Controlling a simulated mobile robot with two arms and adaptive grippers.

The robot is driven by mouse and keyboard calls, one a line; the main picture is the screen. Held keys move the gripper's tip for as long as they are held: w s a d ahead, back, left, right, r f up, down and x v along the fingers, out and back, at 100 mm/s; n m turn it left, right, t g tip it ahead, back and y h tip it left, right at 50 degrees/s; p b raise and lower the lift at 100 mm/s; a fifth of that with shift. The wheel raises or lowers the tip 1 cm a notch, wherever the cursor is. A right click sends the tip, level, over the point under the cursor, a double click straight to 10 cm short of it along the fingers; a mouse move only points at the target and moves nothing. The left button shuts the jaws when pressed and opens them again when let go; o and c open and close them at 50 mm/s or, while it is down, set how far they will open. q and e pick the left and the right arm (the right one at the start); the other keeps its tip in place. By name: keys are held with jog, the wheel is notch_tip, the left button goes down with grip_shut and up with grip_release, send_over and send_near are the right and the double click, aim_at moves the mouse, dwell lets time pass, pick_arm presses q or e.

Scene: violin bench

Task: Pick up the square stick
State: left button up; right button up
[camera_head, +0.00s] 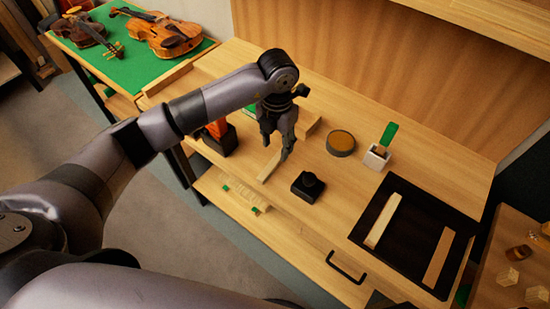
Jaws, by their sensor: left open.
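A pale square stick (270,166) lies on the wooden bench right below my left gripper (277,146). The gripper points down with its fingers apart and nothing between them. The fingers partly hide the stick's far end, and I cannot tell whether they touch it. My right gripper is out of view.
A small black block with a knob (308,186) stands close to the gripper's right. A round tin (341,143), a white holder (377,157) with a green-handled tool and an orange-black object (221,136) stand nearby. Violins (163,33) lie on a green-topped table.

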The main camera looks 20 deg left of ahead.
aim_at(276, 159)
pick_arm(q)
jog(key=shift+f, duration=0.65)
jog(key=shift+f+p, duration=0.35)
jog(key=shift+p, duration=0.1)
notch_tip(276, 159, down, 4)
jog(key=shift+a+r+p, duration=0.1)
jog(key=shift+r+p, duration=0.1)
jog(key=shift+p, duration=0.55)
jog(key=shift+w+f, duration=0.1)
jog(key=shift+f, duration=0.3)
grip_shut()
